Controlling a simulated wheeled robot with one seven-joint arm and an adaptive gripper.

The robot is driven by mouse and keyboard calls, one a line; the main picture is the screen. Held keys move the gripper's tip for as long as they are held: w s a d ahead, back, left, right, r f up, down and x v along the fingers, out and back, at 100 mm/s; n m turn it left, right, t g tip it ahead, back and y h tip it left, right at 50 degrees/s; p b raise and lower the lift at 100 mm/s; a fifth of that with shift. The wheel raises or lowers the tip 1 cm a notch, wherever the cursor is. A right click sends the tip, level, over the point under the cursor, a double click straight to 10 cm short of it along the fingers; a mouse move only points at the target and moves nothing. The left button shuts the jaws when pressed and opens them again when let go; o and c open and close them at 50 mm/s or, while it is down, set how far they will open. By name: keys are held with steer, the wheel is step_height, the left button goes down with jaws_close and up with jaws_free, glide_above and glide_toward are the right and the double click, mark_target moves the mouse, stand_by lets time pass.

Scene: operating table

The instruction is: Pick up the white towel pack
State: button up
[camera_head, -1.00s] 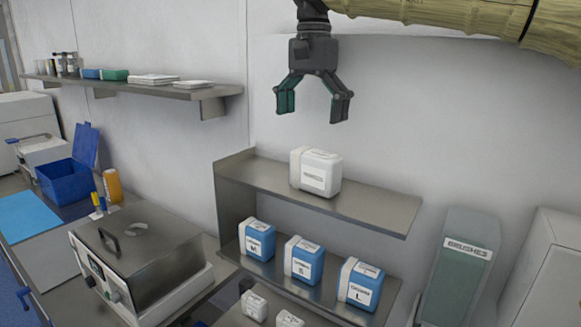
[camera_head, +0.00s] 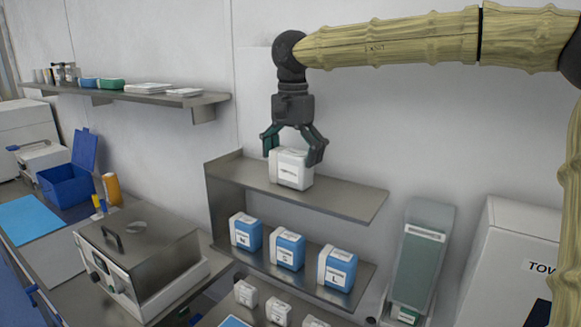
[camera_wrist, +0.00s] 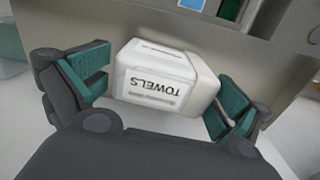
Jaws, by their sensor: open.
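The white towel pack (camera_head: 291,170) stands upright on the upper steel shelf. In the wrist view the pack (camera_wrist: 160,72) shows its "TOWELS" label, upside down. My gripper (camera_head: 293,153) is open and points down over the pack, with one finger on each side of its upper part. In the wrist view the pack lies between the two green-padded fingers of my gripper (camera_wrist: 160,98). A gap shows at the left finger; the right finger is close to the pack's edge, and I cannot tell whether it touches.
Bare upper shelf (camera_head: 345,201) extends right of the pack. Blue-and-white boxes (camera_head: 287,252) stand on the shelf below, with small white packs (camera_head: 246,293) lower down. A wall shelf (camera_head: 200,101) is at left, a grey-green dispenser (camera_head: 420,255) at right.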

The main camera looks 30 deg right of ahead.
steer(key=shift+s+d+r, duration=0.15)
steer(key=shift+s+r, duration=0.15)
steer(key=shift+s, duration=0.15)
steer(key=shift+s+d+r, duration=0.15)
steer(key=shift+s+r, duration=0.1)
steer(key=shift+s, duration=0.2)
steer(key=shift+c, duration=0.6)
steer(key=shift+w+a+f, duration=0.1)
steer(key=shift+w+f, duration=0.05)
steer(key=shift+w, duration=0.2)
steer(key=c, duration=0.4)
steer(key=shift+w+a+f, duration=0.25)
steer(key=shift+w, duration=0.4)
steer(key=c, duration=0.3)
steer(key=shift+s+d+r, duration=0.2)
steer(key=shift+s, duration=0.25)
steer(key=shift+c, duration=0.2)
steer(key=shift+w, duration=0.15)
